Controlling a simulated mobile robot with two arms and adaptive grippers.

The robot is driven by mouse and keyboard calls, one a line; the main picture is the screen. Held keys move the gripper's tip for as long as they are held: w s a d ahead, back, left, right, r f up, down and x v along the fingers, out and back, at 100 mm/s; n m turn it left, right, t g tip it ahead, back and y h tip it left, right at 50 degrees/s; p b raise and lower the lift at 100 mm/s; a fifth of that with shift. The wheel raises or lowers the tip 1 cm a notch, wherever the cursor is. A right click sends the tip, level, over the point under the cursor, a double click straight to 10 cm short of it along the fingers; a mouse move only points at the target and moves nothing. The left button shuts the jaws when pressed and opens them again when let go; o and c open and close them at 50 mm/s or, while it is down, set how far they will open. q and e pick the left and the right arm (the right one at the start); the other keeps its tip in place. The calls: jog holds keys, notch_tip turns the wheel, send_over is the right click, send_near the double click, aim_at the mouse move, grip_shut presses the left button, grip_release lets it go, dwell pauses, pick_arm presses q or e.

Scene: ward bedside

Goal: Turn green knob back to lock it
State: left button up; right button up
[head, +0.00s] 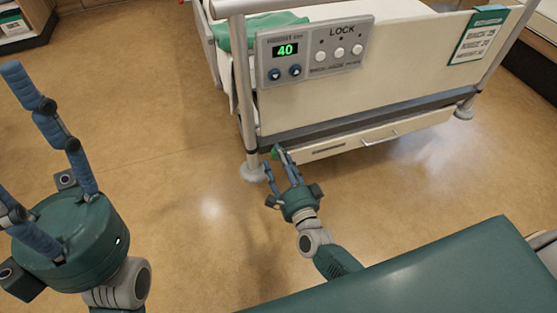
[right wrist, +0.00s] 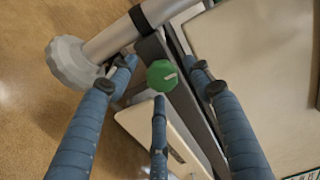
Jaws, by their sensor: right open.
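The green knob (right wrist: 162,75) sits at the bed frame's lower corner by the leg. In the right wrist view it is faceted, with a pale mark pointing right. In the head view only a small green part (head: 275,151) shows behind my right gripper's fingers. My right gripper (head: 273,160) is open, its three fingers spread around the knob; one fingertip is just below it in the wrist view (right wrist: 162,85). I cannot tell whether any finger touches it. My left gripper (head: 30,140) is open and empty over the floor at the left.
The bed's end panel (head: 400,75) carries a control box (head: 315,50) reading 40, with LOCK buttons. A drawer (head: 375,138) with a handle lies under the panel. A grey foot (head: 252,173) stands beside the knob.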

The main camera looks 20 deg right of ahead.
jog(key=s, duration=1.1)
jog(key=shift+s+d, duration=0.15)
jog(key=shift+s, duration=0.25)
